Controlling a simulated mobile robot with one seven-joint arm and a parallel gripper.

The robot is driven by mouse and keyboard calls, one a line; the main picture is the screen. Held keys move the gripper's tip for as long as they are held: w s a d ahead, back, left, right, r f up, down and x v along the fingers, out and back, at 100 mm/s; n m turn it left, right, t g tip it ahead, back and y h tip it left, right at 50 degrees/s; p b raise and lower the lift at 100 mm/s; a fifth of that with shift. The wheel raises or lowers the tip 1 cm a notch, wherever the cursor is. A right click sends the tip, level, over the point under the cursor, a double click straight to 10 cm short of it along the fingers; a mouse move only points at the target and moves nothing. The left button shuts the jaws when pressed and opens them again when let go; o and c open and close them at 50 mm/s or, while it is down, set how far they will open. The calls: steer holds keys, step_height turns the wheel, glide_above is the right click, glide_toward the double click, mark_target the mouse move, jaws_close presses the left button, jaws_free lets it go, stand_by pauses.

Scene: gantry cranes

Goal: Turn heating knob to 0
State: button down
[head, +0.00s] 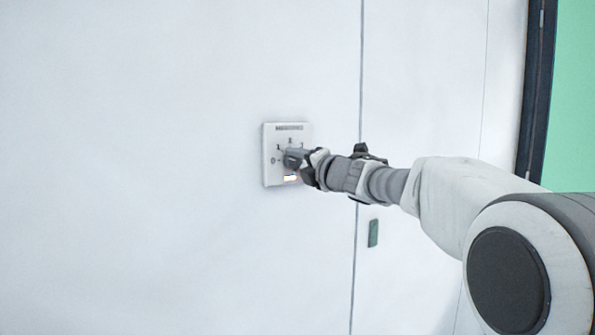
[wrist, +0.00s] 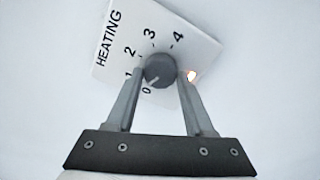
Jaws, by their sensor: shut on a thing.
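The heating knob (wrist: 160,67) is a round dark grey dial on a white panel (wrist: 113,61) marked HEATING, with the numbers 0 to 4 around it. A small light mark on the knob points down-left, towards the 0 and 1 side; I cannot tell exactly which number it meets. My gripper (wrist: 160,75) has one finger on each side of the knob and is shut on it. In the head view my gripper (head: 295,158) reaches the panel (head: 270,174) from the right and hides most of the knob.
The white wall (head: 150,170) around the panel is bare. A dark frame (head: 535,90) edges a green surface at far right.

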steer(key=shift+f+n+b, duration=0.1)
steer(key=shift+n+b, duration=0.9)
steer(key=shift+n, duration=1.2)
steer(key=shift+d, duration=0.1)
steer(key=shift+c, duration=1.4)
jaws_free()
steer(key=v, duration=1.7)
steer(key=shift+s+d, duration=0.15)
steer(key=shift+d, duration=0.05)
